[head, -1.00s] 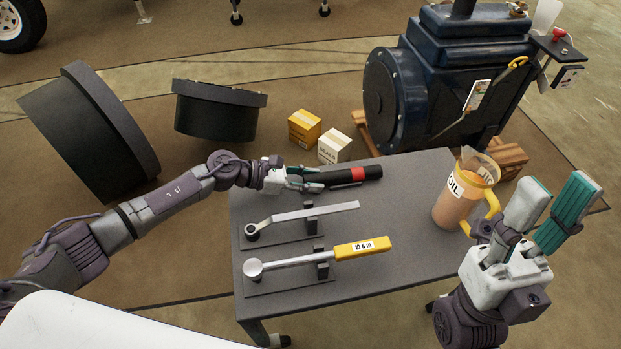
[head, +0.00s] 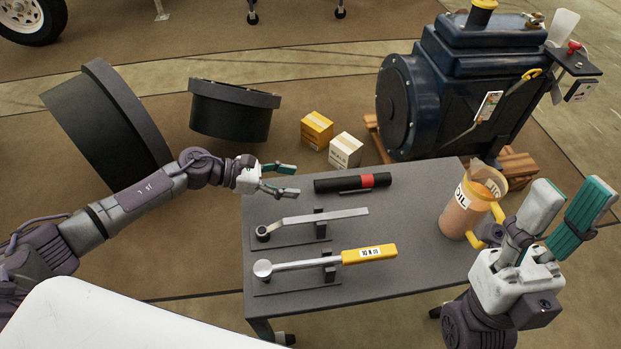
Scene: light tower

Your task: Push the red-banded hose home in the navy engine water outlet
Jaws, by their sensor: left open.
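The black hose with a red band (head: 335,184) lies flat on the table near its back edge. My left gripper (head: 297,181) is open and empty, just left of the hose's left end, with a small gap between them. My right gripper (head: 571,190) is open and empty, fingers pointing up, right of the table.
Two small boxes (head: 345,150) and two large black round parts (head: 230,112) lie on the floor behind.

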